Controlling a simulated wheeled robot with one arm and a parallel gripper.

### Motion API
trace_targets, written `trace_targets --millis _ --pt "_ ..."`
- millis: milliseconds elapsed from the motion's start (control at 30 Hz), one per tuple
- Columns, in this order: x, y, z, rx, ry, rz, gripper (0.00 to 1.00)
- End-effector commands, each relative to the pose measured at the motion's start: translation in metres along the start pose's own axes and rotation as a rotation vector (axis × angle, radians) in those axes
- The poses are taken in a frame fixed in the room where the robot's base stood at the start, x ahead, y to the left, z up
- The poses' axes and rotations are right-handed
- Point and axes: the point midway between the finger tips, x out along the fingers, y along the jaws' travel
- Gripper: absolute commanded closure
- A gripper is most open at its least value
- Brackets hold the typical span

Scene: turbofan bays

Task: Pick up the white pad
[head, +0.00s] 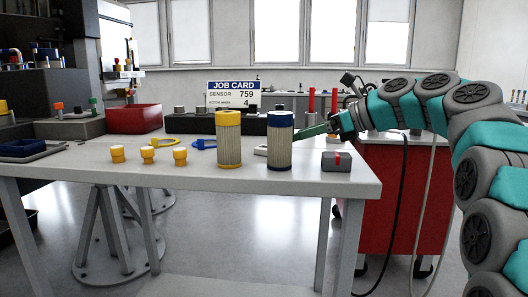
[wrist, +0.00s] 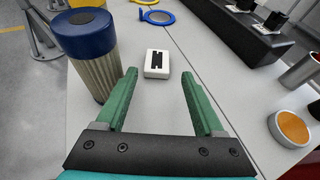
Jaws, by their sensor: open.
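The white pad (wrist: 157,64) is a small white block with black markings on top, lying on the grey table. In the wrist view it appears just beyond the fingertips, between their lines. In the head view a sliver of the pad (head: 260,150) shows left of the blue-capped filter, which hides the rest. My gripper (wrist: 159,75) has its green fingers spread apart with nothing between them. In the head view my gripper (head: 302,133) reaches in from the right, behind the blue-capped filter.
The blue-capped filter (wrist: 92,55) stands close beside my left finger. A yellow-capped filter (head: 229,140) stands left of it. A dark rack (wrist: 245,35) runs along the right. A cup with an orange top (wrist: 291,128) is at right. A blue ring (wrist: 158,17) lies beyond the pad.

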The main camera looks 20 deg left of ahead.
Motion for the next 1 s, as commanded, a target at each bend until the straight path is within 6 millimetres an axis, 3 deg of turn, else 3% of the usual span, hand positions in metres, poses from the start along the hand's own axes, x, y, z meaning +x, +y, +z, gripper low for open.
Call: trace_targets --millis 233,467,800,1000 --pt "0.042 0.001 -0.002 0.000 0.002 0.003 0.30" --pt "0.057 0.001 -0.001 -0.001 0.000 0.000 0.30" --pt "0.100 0.004 -0.002 0.000 0.001 0.001 0.30" --pt "0.104 0.004 -0.001 0.001 0.000 0.001 0.30"
